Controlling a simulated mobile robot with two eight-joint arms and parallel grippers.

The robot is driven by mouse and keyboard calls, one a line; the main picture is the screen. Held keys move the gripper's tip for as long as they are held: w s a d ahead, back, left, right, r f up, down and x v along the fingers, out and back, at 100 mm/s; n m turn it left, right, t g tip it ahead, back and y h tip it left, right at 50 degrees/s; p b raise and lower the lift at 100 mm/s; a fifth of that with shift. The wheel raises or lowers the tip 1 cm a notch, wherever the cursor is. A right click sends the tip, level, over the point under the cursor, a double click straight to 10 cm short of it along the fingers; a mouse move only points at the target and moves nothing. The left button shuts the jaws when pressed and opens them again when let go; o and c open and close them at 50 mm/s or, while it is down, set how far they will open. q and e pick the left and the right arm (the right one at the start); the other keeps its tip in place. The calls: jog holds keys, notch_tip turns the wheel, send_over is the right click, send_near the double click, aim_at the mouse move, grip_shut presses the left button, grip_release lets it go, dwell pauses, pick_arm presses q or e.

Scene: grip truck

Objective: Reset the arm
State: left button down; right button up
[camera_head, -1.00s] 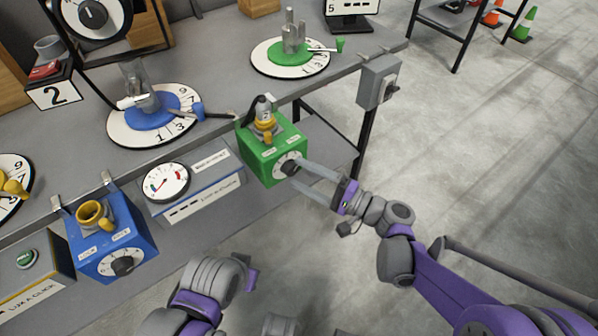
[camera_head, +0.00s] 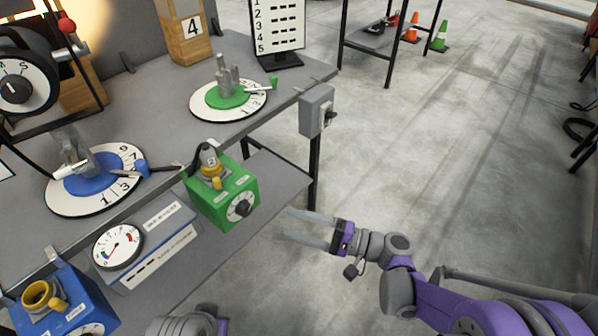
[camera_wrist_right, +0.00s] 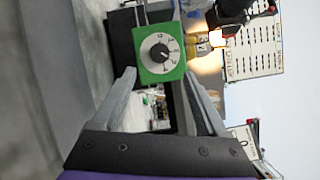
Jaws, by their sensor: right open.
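My right gripper (camera_head: 308,229) is open and empty in the head view, to the right of the green box (camera_head: 222,200) and apart from it. The green box has a black knob (camera_head: 240,208) on a white dial and a yellow valve piece (camera_head: 212,172) on top. In the right wrist view the green box (camera_wrist_right: 174,38) and its dial lie ahead, beyond the spread fingers of the right gripper (camera_wrist_right: 163,100). Part of my left arm (camera_head: 188,322) shows at the bottom edge; its fingers are not visible.
A grey workbench (camera_head: 170,90) carries a blue dial (camera_head: 90,180) and a green dial (camera_head: 228,98). A blue box (camera_head: 68,308) and a gauge unit (camera_head: 145,240) are along the front. A grey switch box (camera_head: 316,108) is at the bench corner. Open floor (camera_head: 450,170) lies right.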

jog(key=s+d+f+n+g+h, duration=0.1)
jog(key=s+d+f+h, duration=0.2)
jog(key=s+h, duration=0.2)
jog(key=s+d+f+n+g+h, duration=0.1)
jog(key=s+d+f+n+h, duration=0.1)
jog(key=s+d+f+h, duration=0.25)
jog(key=s+d+f+n+t+h, duration=0.1)
jog(key=s+d+n+t+h, duration=0.15)
jog(key=s+d+h, duration=0.85)
pick_arm(q)
notch_tip(320, 180, up, 26)
jog(key=w+t+p, duration=0.1)
jog(key=p, duration=2.1)
jog(key=shift+w+f, duration=0.2)
pick_arm(e)
notch_tip(320, 180, up, 25)
jog(key=w+y, duration=0.2)
jog(key=shift+w+d+r, duration=0.2)
jog(key=shift+w+d, duration=0.2)
jog(key=shift+d, duration=0.05)
pick_arm(q)
jog(key=shift+s, duration=0.1)
pick_arm(e)
jog(key=shift+s+y, duration=0.1)
jog(key=shift+y, duration=0.15)
